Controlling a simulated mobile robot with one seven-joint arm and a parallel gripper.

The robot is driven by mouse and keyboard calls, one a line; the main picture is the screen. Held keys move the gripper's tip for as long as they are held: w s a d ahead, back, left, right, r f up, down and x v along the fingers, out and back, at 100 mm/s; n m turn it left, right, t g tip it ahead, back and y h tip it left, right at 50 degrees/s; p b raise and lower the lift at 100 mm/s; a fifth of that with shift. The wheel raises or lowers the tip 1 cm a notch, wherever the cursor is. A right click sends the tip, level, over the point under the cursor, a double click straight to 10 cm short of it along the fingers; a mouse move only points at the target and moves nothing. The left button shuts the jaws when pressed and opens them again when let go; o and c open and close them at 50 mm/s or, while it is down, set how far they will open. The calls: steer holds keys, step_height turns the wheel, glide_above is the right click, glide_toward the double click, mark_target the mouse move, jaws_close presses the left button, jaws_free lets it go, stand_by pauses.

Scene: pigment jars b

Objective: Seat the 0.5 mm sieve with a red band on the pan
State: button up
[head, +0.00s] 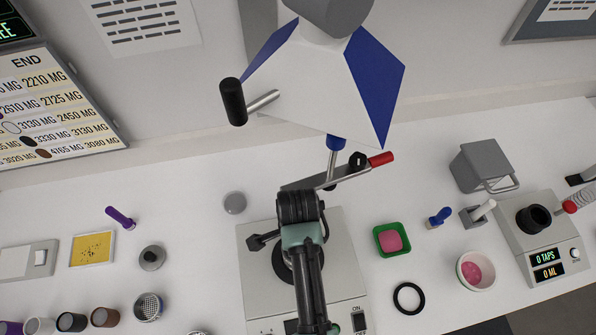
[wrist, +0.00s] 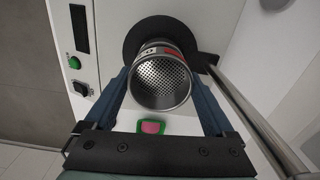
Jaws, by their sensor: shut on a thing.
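The sieve (wrist: 160,85) is a metal cylinder with a perforated mesh and a bit of red band (wrist: 172,50) on its far side. My gripper (wrist: 162,78) is shut on it, one blue finger on each side. In the wrist view the sieve is in front of a black round disc (wrist: 130,42) on the grey machine. The pan is not clearly visible, and I cannot tell whether the sieve touches anything below it. In the head view my arm hides the sieve and most of the machine's black disc (head: 279,262).
A white and blue hopper with a red-handled lever (head: 381,159) stands behind the machine (head: 252,290). To the right are a green tray (head: 379,249), a black ring (head: 397,304) and a pink-filled bowl (head: 489,276). Another mesh sieve (head: 148,306) and jars stand at left.

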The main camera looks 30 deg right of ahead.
steer(key=shift+f+b, duration=0.65)
steer(key=shift+f, duration=0.35)
steer(key=o, duration=1.1)
steer(key=shift+o, duration=0.2)
step_height(320, 180, up, 13)
steer(key=p, duration=0.2)
steer(key=shift+p, duration=0.4)
